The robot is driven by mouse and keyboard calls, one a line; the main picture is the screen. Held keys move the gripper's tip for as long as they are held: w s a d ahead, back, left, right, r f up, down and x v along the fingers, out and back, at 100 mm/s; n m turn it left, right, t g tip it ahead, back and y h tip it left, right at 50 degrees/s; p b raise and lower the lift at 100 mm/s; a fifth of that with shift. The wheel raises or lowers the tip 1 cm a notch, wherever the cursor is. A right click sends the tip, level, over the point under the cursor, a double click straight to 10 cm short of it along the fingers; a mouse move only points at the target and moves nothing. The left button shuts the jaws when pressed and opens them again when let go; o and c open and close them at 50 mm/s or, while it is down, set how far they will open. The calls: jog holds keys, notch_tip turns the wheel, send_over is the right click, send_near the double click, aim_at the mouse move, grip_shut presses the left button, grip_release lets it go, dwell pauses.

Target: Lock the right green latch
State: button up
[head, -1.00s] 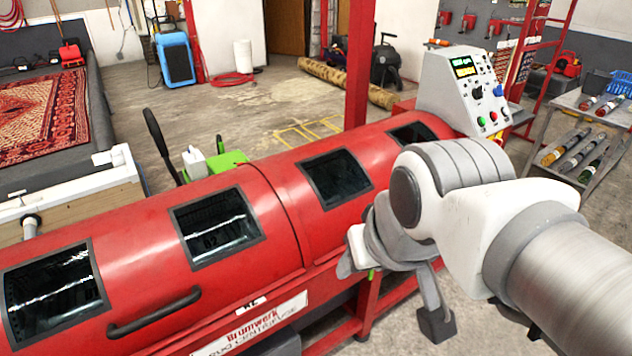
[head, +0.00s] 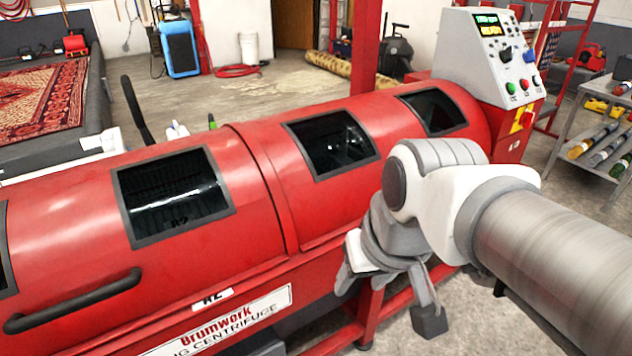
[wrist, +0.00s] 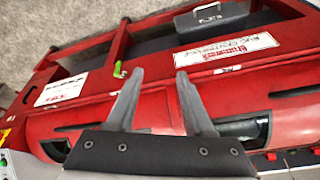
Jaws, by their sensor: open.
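The red rug centrifuge (head: 330,215) lies across the head view. In the wrist view a small green latch (wrist: 118,69) sits on the machine's red front, close to the left fingertip in the picture. Its lever position is too small to make out. My gripper (wrist: 160,72) is open, with nothing between its two grey fingers, and the latch lies outside them. In the head view my gripper (head: 348,275) is in front of the machine's lower front, and the latch is hidden there.
A black handle (head: 75,302) projects from the lid at left. The control panel (head: 500,55) stands at the machine's right end. A cart with bottles (head: 600,150) is at far right. Red frame bars (head: 400,310) run below the drum.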

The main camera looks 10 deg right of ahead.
notch_tip(320, 180, down, 6)
jog(key=a+m+g+y+p, duration=0.1)
jog(key=a+m+g+y, duration=0.25)
jog(key=g, duration=0.25)
jog(key=w+d+f+m+t+y, duration=0.2)
jog(key=w+d+f+m+y, duration=0.25)
jog(key=m+y, duration=0.35)
jog(key=w+d+f+m+t+h+b, duration=0.1)
jog(key=w+d+f+m+t+h, duration=0.2)
jog(key=d+f+m+t, duration=0.6)
jog(key=w+d+f+m+t+h+b, duration=0.1)
jog(key=w+d+f+m+t+h, duration=0.15)
jog(key=d+f+m+t, duration=0.7)
jog(key=shift+m+g, duration=0.75)
jog(key=shift+m, duration=0.05)
jog(key=b+x, duration=0.1)
jog(key=x, duration=0.4)
jog(key=r+b+x, duration=0.1)
jog(key=x, duration=0.4)
jog(key=b+x, duration=0.1)
jog(key=x, duration=0.4)
jog(key=shift+w+d+r, duration=0.3)
jog(key=shift+w, duration=0.15)
grip_shut()
